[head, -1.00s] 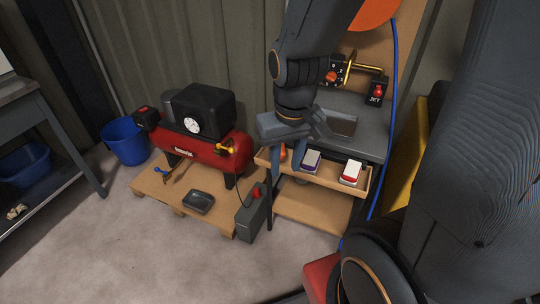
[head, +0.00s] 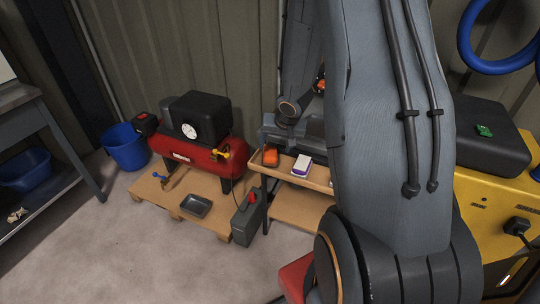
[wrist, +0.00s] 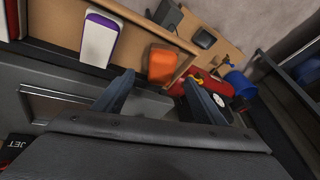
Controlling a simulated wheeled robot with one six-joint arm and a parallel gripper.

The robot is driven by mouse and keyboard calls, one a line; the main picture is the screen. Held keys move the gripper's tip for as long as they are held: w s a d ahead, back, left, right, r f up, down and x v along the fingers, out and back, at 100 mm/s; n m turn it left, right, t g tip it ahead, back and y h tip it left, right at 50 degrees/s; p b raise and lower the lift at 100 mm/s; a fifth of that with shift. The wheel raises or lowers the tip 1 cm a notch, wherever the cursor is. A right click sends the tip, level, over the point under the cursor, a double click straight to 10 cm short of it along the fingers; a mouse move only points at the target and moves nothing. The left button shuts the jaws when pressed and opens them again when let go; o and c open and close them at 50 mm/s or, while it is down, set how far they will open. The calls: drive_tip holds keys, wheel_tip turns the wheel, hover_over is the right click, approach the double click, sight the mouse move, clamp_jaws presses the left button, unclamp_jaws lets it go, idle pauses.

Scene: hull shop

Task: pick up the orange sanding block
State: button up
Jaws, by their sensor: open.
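The orange sanding block (head: 270,157) lies at the left end of a shallow wooden tray (head: 322,181) on the front of the bench. It also shows in the wrist view (wrist: 162,65), ahead of my open fingers. My gripper (wrist: 159,82) is open and empty. Its fingertips point toward the tray, with the block apart from them and roughly between them in the picture. In the head view my arm hides much of the bench and the tray's right part, and the fingers are not clear there.
A white block with a purple band (head: 302,165) lies beside the orange one, with a white-and-red block (wrist: 57,17) farther along. A red compressor (head: 210,160) on a pallet and a grey can (head: 246,218) stand left of the bench. A yellow machine (head: 492,210) stands at right.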

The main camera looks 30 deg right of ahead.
sight(271, 151)
drive_tip(key=x, duration=0.2)
drive_tip(key=b+x, duration=0.1)
drive_tip(key=x, duration=0.2)
drive_tip(key=b+x, duration=0.1)
drive_tip(key=x, duration=0.2)
drive_tip(key=shift+w, duration=0.35)
drive_tip(key=shift+r, duration=0.1)
drive_tip(key=c, duration=1.3)
drive_tip(key=shift+o, duration=0.2)
drive_tip(key=shift+r, duration=0.1)
